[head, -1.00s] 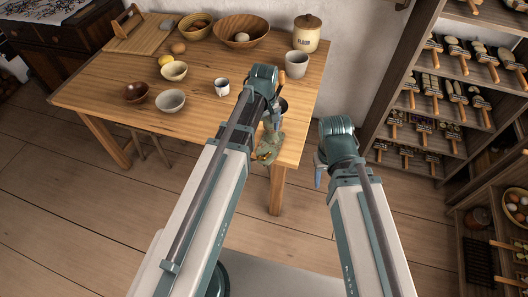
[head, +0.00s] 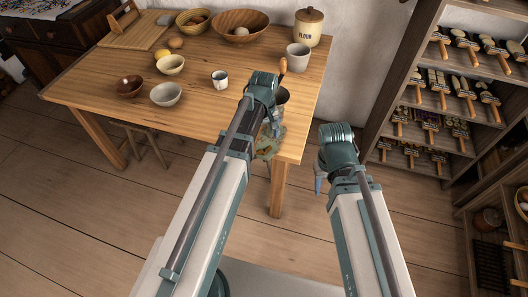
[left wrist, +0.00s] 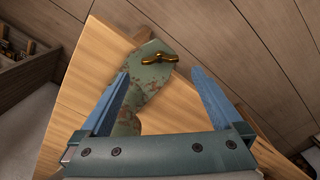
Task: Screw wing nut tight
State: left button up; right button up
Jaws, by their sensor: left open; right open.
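A worn green clamp body (left wrist: 140,105) is at the table's corner edge, with a brass wing nut (left wrist: 158,60) on it in the left wrist view. In the head view the clamp (head: 268,148) shows just beyond my left gripper (head: 276,130), which hides part of it; the wing nut is not clear there. My left gripper's two blue fingers (left wrist: 160,74) are open, one on each side of the clamp body. The wing nut lies beyond the fingertips, between their lines, and looks apart from them. My right gripper (head: 319,182) is open and empty, right of the table corner.
The wooden table (head: 215,110) carries bowls, a white mug (head: 220,79), a grey cup (head: 298,56) and a flour jar (head: 308,26). A dark pot with a wooden handle (head: 282,68) stands near my left gripper. Shelves (head: 440,110) rise at the right; floor between is clear.

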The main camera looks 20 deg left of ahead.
aim_at(264, 148)
pick_arm(q)
notch_tip(264, 148, down, 6)
jog(key=b, duration=0.4)
jog(key=shift+r+b, duration=0.2)
jog(key=shift+b, duration=0.1)
jog(key=c, duration=1.3)
jog(key=shift+m, duration=1.5)
jog(key=o, duration=1.3)
jog(key=shift+r, duration=0.1)
